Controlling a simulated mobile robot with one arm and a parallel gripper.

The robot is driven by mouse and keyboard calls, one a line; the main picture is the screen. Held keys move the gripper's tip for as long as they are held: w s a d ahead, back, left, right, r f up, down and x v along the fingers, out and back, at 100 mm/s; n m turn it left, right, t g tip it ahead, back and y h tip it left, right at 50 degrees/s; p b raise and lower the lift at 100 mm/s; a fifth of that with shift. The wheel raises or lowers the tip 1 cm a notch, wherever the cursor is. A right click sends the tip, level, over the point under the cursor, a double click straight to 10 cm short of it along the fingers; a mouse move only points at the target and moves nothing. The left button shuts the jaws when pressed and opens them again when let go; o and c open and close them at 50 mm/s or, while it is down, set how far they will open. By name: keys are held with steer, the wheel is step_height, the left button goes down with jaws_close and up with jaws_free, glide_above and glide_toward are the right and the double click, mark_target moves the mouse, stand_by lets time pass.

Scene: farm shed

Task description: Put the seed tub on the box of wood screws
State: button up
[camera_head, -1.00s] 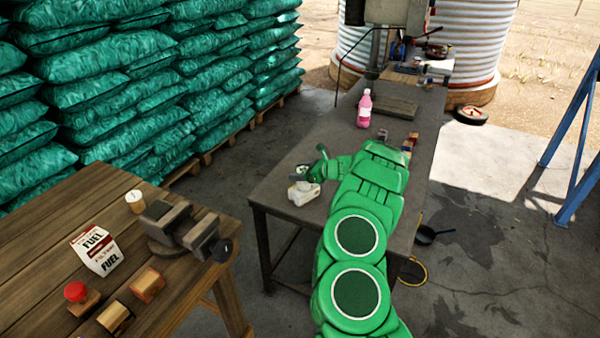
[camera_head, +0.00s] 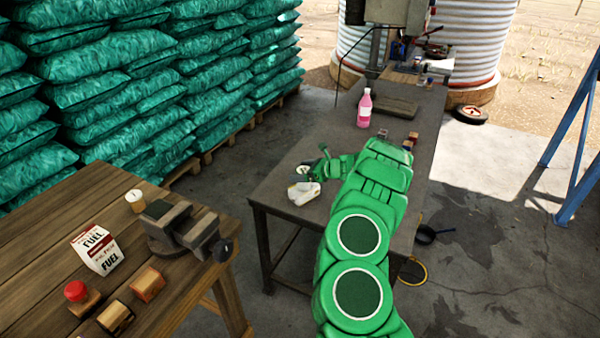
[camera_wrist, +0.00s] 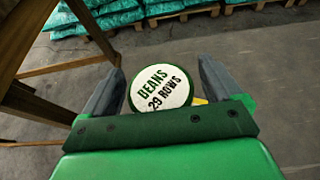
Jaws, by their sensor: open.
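The seed tub (camera_wrist: 160,90) has a round white lid with a green rim, reading BEANS 29 ROWS. In the wrist view it sits between the two grey fingers of my gripper (camera_wrist: 160,72). The fingers are open on either side of the lid, and the tub's lower part is hidden. In the head view my gripper (camera_head: 304,172) is low over the near left end of the grey table. Several small coloured boxes (camera_head: 410,141) stand farther back on that table, partly behind my arm; their labels are too small to tell which holds wood screws.
A wooden bench (camera_head: 40,225) with a vise (camera_head: 185,228) and fuel carton (camera_head: 99,250) is at left.

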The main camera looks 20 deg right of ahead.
steer(key=v, duration=1.1)
steer(key=s+a+r+n+g+y, duration=0.1)
steer(key=s+a+r+n+g, duration=0.2)
steer(key=a+r, duration=0.5)
steer(key=s+a+r+n+g+y, duration=0.1)
steer(key=s+a+r+n+g, duration=0.3)
steer(key=a, duration=0.6)
steer(key=s+a+r+n+g+h, duration=0.1)
steer(key=s+a+r+n+g, duration=0.1)
steer(key=s+a+r+n, duration=0.85)
steer(key=s+a+n+g+h, duration=0.1)
steer(key=s+a+n+h, duration=0.1)
steer(key=s, duration=0.9)
steer(key=s+a+n+g+h, duration=0.1)
steer(key=s+a+n+h, duration=0.15)
steer(key=s, duration=0.75)
steer(key=s+d+n+h, duration=0.2)
steer(key=s+d, duration=0.3)
steer(key=s, duration=0.4)
steer(key=s+d+f+n+h, duration=0.1)
steer(key=s+d+n+h, duration=0.2)
steer(key=s, duration=0.7)
steer(key=shift+s+d+f+h, duration=0.3)
steer(key=shift+d+h, duration=0.25)
steer(key=shift+d, duration=0.4)
